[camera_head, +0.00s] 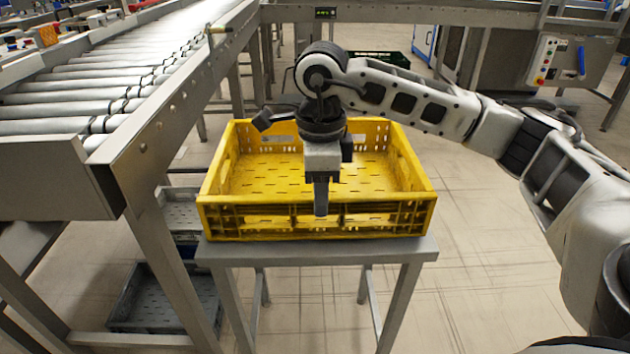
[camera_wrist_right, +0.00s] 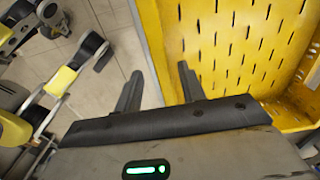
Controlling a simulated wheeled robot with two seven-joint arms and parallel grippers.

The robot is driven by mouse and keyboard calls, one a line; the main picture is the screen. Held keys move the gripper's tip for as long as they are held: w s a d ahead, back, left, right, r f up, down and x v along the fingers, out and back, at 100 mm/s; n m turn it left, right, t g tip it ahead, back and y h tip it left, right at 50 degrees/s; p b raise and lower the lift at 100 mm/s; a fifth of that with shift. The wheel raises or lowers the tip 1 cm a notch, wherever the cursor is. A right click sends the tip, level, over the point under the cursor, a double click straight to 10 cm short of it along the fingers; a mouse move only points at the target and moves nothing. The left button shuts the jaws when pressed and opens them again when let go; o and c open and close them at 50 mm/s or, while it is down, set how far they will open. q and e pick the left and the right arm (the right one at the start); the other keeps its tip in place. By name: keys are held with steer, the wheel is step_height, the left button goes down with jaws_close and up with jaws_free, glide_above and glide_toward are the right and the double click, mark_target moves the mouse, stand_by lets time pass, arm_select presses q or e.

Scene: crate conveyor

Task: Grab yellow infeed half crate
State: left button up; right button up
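The yellow half crate (camera_head: 415,180) is empty and upright on a small grey metal stand in the head view. Its slotted floor and walls also show in the right wrist view (camera_wrist_right: 235,45). My right gripper (camera_head: 321,208) points down at the middle of the crate's near wall, its finger overlapping that wall in the picture. In the right wrist view, the fingers (camera_wrist_right: 158,86) are apart with nothing clamped. One is over the floor side, the other over the crate's inside, with the wall's edge between them in the picture. Whether they touch the wall is unclear. My left gripper is not in view.
A roller conveyor (camera_head: 110,80) with a metal side rail runs along the left, close to the crate. The grey stand (camera_head: 290,252) carries the crate. Grey crates (camera_head: 165,297) lie low at the left. A control box (camera_head: 548,62) is at the back right. Floor right of the stand is clear.

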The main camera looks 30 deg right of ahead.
steer(key=shift+w+f+b, duration=0.15)
steer(key=shift+f+b, duration=0.05)
steer(key=shift+f, duration=1.35)
steer(key=shift+w+f+b, duration=0.1)
steer(key=shift+f+b, duration=0.1)
steer(key=shift+f, duration=1.35)
jaws_close()
steer(key=shift+r, duration=0.1)
